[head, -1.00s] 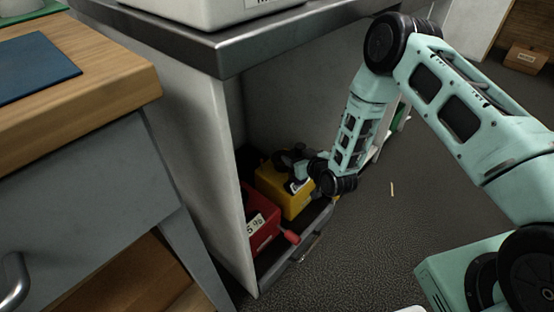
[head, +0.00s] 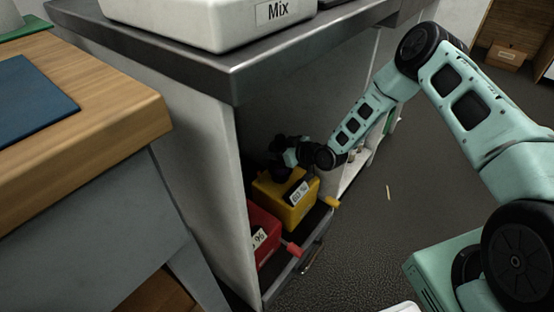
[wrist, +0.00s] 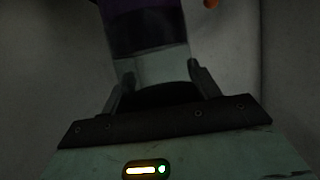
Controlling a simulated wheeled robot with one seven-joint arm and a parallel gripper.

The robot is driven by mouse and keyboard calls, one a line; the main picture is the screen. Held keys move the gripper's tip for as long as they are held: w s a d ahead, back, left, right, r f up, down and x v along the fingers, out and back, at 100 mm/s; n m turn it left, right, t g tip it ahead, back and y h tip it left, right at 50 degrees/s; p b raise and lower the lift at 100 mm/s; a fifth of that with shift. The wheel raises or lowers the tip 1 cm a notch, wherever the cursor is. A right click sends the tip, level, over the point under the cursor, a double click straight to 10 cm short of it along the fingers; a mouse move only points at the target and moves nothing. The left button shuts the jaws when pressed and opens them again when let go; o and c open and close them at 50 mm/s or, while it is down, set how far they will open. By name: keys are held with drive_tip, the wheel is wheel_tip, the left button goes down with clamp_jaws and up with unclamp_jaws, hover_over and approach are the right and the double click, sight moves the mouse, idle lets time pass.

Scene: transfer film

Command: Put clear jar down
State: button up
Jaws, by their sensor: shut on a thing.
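The clear jar (wrist: 150,62) is between my gripper's fingers in the wrist view, its lower part pale and its upper part dark purple. My gripper (wrist: 162,76) is shut on it. In the head view my gripper (head: 284,150) is inside the shadowed opening under the counter, above the back of a yellow bin (head: 298,208). The jar is too dark there to make out clearly, and I cannot tell whether it touches anything beneath.
A red bin (head: 262,238) stands left of the yellow one, both on a low pull-out shelf. The metal counter (head: 235,70) is overhead, with a white bin labelled Mix (head: 180,22) on it. A wooden-topped bench (head: 120,125) is at left. The floor at right is mostly clear.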

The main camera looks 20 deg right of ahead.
wheel_tip(320, 180, down, 4)
drive_tip(key=shift+r+b, duration=0.2)
drive_tip(key=shift+b, duration=0.4)
drive_tip(key=shift+r, duration=0.1)
drive_tip(key=o, duration=1.3)
drive_tip(key=shift+o, duration=0.2)
drive_tip(key=shift+s+d, duration=0.1)
drive_tip(key=p+v, duration=0.3)
drive_tip(key=v, duration=0.8)
drive_tip(key=shift+s+d+r, duration=0.15)
drive_tip(key=shift+s+r, duration=0.05)
drive_tip(key=shift+s, duration=0.1)
